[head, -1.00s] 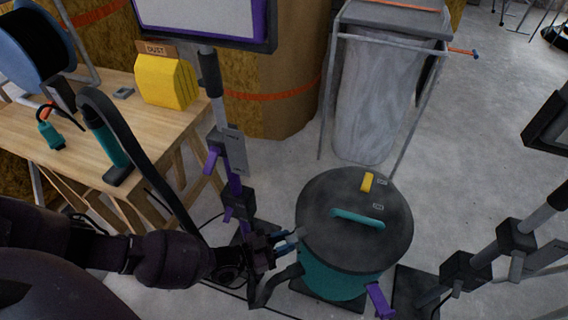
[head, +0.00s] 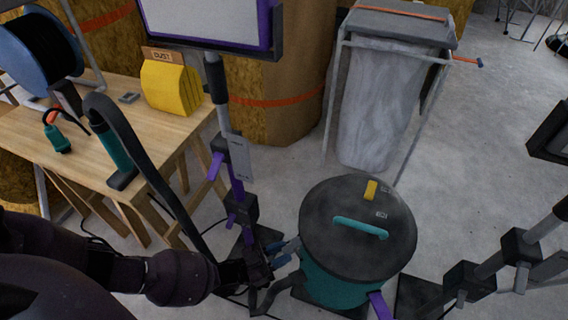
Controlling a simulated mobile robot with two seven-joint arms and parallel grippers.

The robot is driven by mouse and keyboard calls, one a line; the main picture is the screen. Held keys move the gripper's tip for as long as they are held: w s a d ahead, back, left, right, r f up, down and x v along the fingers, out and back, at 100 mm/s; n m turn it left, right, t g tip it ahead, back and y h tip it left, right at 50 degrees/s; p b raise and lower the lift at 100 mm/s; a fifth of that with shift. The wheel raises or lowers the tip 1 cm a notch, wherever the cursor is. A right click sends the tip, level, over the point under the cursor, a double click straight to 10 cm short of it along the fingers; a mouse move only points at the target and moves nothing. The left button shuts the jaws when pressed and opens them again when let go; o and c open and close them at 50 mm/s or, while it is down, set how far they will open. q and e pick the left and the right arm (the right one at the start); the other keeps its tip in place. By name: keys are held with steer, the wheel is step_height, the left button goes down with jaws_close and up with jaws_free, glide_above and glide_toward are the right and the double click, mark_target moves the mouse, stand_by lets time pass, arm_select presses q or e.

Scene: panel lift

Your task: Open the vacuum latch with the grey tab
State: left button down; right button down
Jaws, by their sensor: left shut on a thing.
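The vacuum (head: 340,278) is a teal drum with a round dark lid (head: 345,205), a teal handle (head: 360,228) and a small yellow piece (head: 371,189) on top. My left gripper (head: 288,247) is at the left side of the drum, just under the lid's rim. Its blue fingertips are shut on the latch's grey tab there; the fingers hide the tab almost wholly. A purple latch lever (head: 379,306) sticks out at the drum's front right. My right gripper is not in view.
A wooden workbench (head: 75,145) with a yellow dust bag (head: 170,85) stands at left. A dark hose (head: 160,190) arches down to the floor. Panel-lift posts stand left (head: 240,185) and right (head: 470,280) of the vacuum. A grey bag stand (head: 380,110) is behind.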

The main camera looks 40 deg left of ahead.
mark_target(287, 251)
arm_select(q)
steer(key=shift+s+a+f+t+h, duration=0.25)
steer(key=shift+s+f+t+h, duration=0.3)
steer(key=shift+f+t, duration=0.35)
steer(key=shift+s+a+f+t+h, duration=0.15)
steer(key=shift+s+f+t+h, duration=0.2)
steer(key=shift+t, duration=0.45)
stand_by(0.6)
steer(key=shift+w, duration=0.1)
